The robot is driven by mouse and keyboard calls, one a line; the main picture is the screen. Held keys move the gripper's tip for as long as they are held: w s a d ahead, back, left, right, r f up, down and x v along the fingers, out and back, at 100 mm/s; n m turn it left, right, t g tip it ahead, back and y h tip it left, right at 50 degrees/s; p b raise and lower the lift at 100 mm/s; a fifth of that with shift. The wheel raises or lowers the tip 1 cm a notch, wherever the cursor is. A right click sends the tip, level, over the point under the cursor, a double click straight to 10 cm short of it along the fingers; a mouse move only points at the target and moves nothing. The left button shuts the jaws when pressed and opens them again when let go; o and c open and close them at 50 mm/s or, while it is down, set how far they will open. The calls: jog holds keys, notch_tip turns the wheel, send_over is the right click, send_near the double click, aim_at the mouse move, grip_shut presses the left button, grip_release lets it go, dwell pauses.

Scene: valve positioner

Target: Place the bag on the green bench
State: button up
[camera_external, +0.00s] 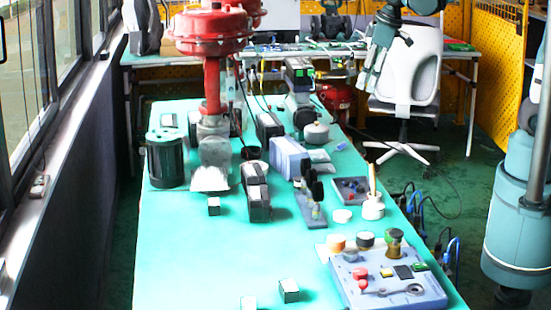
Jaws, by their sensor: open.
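A grey and black bag (146,27) stands upright at the back left, by the windows, at the left end of the back table. Its upper edge is cut off by the frame. The long green bench (190,250) runs from the foreground toward the back table. My gripper (367,88) hangs at the upper right, in front of a white chair and well to the right of the bag. It is open, and I see nothing between its fingers. Its fingertips are small and hard to make out.
A red valve actuator (212,35) rises high from the bench and stands between the bag and my gripper. A control box (390,285), a dark cylinder (165,160) and several small parts occupy the bench. Its front left is mostly clear. A white chair (410,75) stands right.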

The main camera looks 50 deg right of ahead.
jog(key=s+d+r+m+t, duration=0.1)
jog(key=s+d+m, duration=0.1)
jog(key=s, duration=0.6)
jog(key=s+d+r+m+t, duration=0.2)
jog(key=s+d, duration=0.1)
jog(key=s, duration=0.5)
jog(key=shift+s+d+m+t, duration=0.2)
jog(key=shift+s+m+t, duration=0.05)
jog(key=shift+m+t, duration=0.05)
